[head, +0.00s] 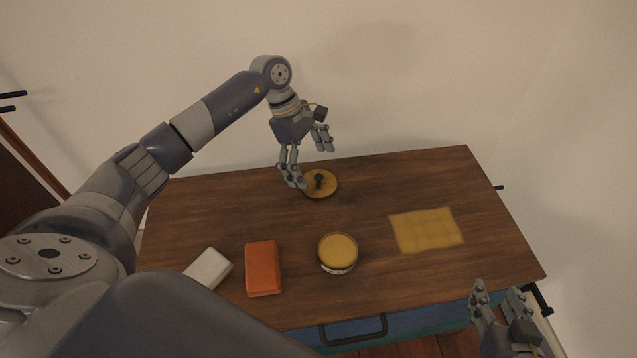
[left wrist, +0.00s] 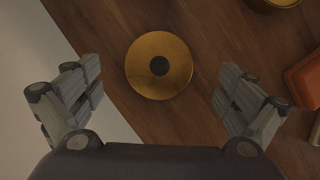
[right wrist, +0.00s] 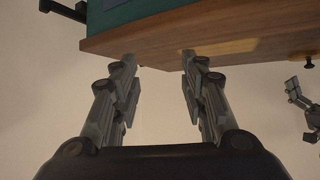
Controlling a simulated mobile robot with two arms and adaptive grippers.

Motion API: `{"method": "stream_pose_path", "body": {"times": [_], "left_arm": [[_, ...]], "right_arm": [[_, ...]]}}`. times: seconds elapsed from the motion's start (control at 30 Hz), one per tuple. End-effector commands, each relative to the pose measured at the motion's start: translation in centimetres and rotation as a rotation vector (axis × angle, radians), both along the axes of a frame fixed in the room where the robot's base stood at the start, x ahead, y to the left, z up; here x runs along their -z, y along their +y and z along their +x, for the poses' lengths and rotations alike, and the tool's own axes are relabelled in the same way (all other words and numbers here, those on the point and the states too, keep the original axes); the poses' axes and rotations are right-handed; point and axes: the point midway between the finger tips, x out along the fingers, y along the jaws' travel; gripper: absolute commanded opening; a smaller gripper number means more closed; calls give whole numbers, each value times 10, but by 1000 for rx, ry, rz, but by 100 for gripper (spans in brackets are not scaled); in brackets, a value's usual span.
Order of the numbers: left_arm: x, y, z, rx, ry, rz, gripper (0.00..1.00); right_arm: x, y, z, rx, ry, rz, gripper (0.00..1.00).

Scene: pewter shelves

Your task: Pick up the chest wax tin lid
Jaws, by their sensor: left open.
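The tin lid (head: 326,188) is a round, brass-coloured disc with a dark knob at its centre. It lies flat near the back edge of the wooden chest top. My left gripper (head: 308,162) is open above and just behind it. In the left wrist view the lid (left wrist: 159,66) lies ahead of and between the spread fingers (left wrist: 160,100), not touching them. The round wax tin (head: 338,252), with a yellow top surface, stands nearer the front. My right gripper (head: 503,290) is open and empty beyond the chest's front right corner; its parted fingers show in the right wrist view (right wrist: 158,85).
An orange block (head: 263,268) and a whitish block (head: 208,269) lie at the front left of the chest top (head: 220,205). A yellow cloth (head: 427,230) lies flat at the right. A wall stands close behind the chest. A dark handle (head: 353,331) is on the front.

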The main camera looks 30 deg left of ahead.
Motion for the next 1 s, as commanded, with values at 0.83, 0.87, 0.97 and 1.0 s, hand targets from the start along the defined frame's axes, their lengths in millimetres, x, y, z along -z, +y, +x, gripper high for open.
{"method": "stream_pose_path", "body": {"times": [0.83, 0.87, 0.97, 1.0], "left_arm": [[33, -16, 0, 0, 0, -1, 51], [34, -16, 0, 0, 0, -1, 51], [33, -16, 0, 0, 0, -1, 51], [33, -16, 0, 0, 0, -1, 51]], "right_arm": [[-36, 12, 24, -15, -205, 48, 40], [-36, 12, 24, -15, -205, 48, 40], [-35, 12, 24, -15, -204, 48, 40], [-35, 12, 24, -15, -204, 48, 40]]}}
